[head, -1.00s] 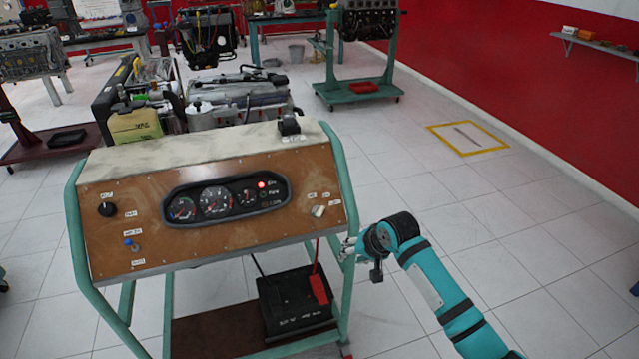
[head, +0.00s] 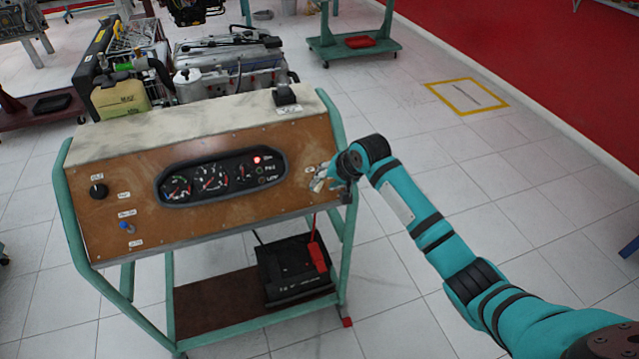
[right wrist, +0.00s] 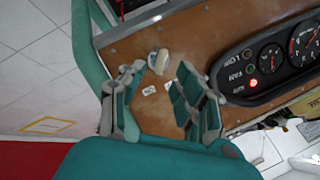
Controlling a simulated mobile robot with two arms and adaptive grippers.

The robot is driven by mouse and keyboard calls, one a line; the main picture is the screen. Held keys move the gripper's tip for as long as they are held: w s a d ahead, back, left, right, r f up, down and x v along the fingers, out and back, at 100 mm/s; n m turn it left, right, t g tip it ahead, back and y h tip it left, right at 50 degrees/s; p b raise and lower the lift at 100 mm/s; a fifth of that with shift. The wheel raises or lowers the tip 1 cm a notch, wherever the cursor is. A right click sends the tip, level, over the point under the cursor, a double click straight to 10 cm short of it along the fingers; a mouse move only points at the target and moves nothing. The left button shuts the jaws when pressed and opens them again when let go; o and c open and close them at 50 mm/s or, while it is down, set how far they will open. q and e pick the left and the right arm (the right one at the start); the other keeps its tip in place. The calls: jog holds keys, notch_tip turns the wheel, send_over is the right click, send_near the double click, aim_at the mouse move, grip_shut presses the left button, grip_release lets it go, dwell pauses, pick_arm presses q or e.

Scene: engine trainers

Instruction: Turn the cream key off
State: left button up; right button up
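The cream key (right wrist: 158,62) sits on the right part of the brown instrument panel (head: 225,222). In the right wrist view it shows between and just beyond my fingertips, with small white labels beside it. My right gripper (head: 322,178) is at the panel's right end in the head view, where it mostly hides the key. In the right wrist view the gripper (right wrist: 162,74) is open, one finger to each side of the key. I cannot tell whether a finger touches it. My left gripper is in neither view.
A gauge cluster (head: 222,176) with a lit red lamp (head: 257,160) is left of the key. A black knob (head: 98,190) and a blue switch (head: 126,226) are at the panel's left. A black battery (head: 290,268) stands on the lower shelf. Floor is clear to the right.

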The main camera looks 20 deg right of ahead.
aim_at(322, 185)
jog(key=x, duration=0.5)
jog(key=shift+w+f, duration=0.15)
jog(key=shift+c, duration=0.3)
grip_shut()
